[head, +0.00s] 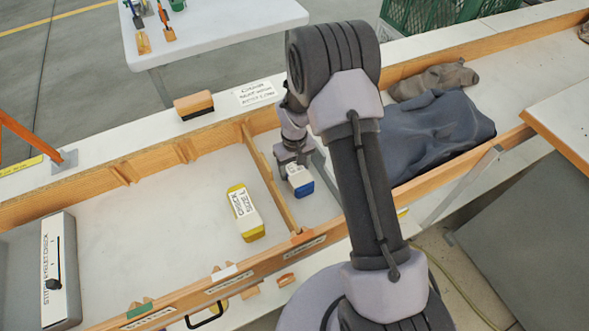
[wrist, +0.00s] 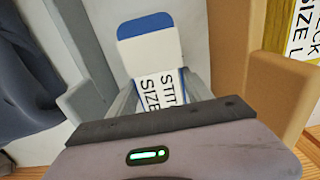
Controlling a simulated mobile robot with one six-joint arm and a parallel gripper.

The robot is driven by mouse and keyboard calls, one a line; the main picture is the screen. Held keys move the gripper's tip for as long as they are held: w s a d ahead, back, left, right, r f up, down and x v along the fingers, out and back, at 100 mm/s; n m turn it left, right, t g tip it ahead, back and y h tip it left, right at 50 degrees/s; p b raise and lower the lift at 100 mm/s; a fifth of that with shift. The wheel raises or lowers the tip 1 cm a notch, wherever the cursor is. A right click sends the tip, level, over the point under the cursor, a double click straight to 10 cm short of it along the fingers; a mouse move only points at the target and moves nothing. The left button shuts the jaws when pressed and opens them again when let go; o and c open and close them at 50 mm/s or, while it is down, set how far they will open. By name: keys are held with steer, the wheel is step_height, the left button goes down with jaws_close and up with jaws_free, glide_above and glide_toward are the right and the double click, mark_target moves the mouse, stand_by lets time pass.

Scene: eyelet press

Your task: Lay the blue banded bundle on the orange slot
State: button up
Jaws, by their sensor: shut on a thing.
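The blue banded bundle (head: 300,180) is a small white packet with blue ends, just right of the wooden divider in the bench tray. In the wrist view the bundle (wrist: 148,55) shows a blue far end and black print, between my gripper's fingers. My gripper (head: 297,167) is shut on it, pointing down; I cannot tell whether it touches the tray floor. Small coloured pieces sit along the front rail, one of them orange (head: 286,280); I cannot tell whether this marks the orange slot.
A yellow banded bundle (head: 245,212) lies left of the wooden divider (head: 270,178). Dark cloth (head: 435,135) fills the tray to the right. A grey box (head: 60,270) stands at far left. The tray floor between box and yellow bundle is clear. A wooden-backed block (head: 194,105) sits behind.

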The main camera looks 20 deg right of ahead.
steer(key=shift+f, duration=0.25)
steer(key=o, duration=1.7)
steer(key=shift+r, duration=0.1)
steer(key=shift+r, duration=0.1)
step_height(320, 180, up, 15)
steer(key=p, duration=0.5)
step_height(320, 180, up, 13)
steer(key=m+t, duration=0.2)
glide_above(294, 168)
steer(key=s, duration=0.4)
steer(key=s+a+r+m+t, duration=0.1)
steer(key=s+r, duration=0.3)
steer(key=s, duration=0.3)
steer(key=s+a+r+m+t+y, duration=0.1)
steer(key=s+r+m, duration=0.1)
steer(key=s+r, duration=0.2)
steer(key=s+a+r+m+t+y, duration=0.1)
steer(key=s+r, duration=0.3)
steer(key=s, duration=0.6)
steer(key=shift+s+a+r+m+t, duration=0.15)
steer(key=shift+a+r+m+t, duration=0.15)
steer(key=shift+a+r+t, duration=0.1)
